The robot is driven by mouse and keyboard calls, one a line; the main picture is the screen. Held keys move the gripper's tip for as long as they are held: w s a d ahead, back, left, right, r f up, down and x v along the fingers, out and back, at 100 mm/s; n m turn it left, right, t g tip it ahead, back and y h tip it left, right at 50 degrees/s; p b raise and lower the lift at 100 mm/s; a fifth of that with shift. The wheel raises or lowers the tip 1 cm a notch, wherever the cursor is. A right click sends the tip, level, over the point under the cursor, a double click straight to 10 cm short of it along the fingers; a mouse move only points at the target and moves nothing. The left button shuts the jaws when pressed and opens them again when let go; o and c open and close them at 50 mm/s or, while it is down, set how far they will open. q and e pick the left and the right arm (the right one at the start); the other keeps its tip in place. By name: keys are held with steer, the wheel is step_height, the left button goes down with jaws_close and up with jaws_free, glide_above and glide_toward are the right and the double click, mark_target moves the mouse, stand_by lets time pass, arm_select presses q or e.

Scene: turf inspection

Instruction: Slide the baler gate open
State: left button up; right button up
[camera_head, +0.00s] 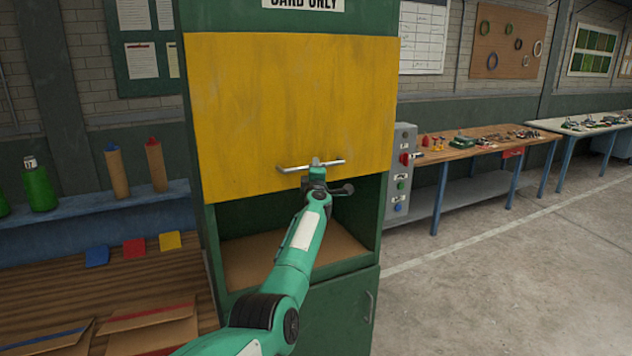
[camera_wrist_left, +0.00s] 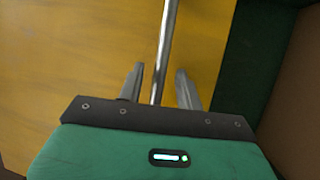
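The baler gate (camera_head: 285,95) is a yellow panel in a green frame. Its lower edge is raised, and an open bay shows below it. A metal bar handle (camera_head: 295,168) runs across the gate near its lower edge. My left gripper (camera_head: 316,164) is at the middle of this handle. In the left wrist view the handle (camera_wrist_left: 166,45) passes between the two fingers of my left gripper (camera_wrist_left: 158,84), with a gap visible on both sides. The fingers are open around the bar. My right gripper is in neither view.
Cardboard (camera_head: 265,255) lies on the floor of the bay. A grey control box (camera_head: 402,165) with a red switch stands on the right side of the baler. A wooden table (camera_head: 60,285) stands at left, and a workbench (camera_head: 490,150) at right. The concrete floor at right is clear.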

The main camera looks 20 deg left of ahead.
arm_select(q)
steer(key=p+v, duration=0.8)
steer(key=v, duration=0.4)
steer(key=shift+w+a, duration=0.1)
stand_by(0.4)
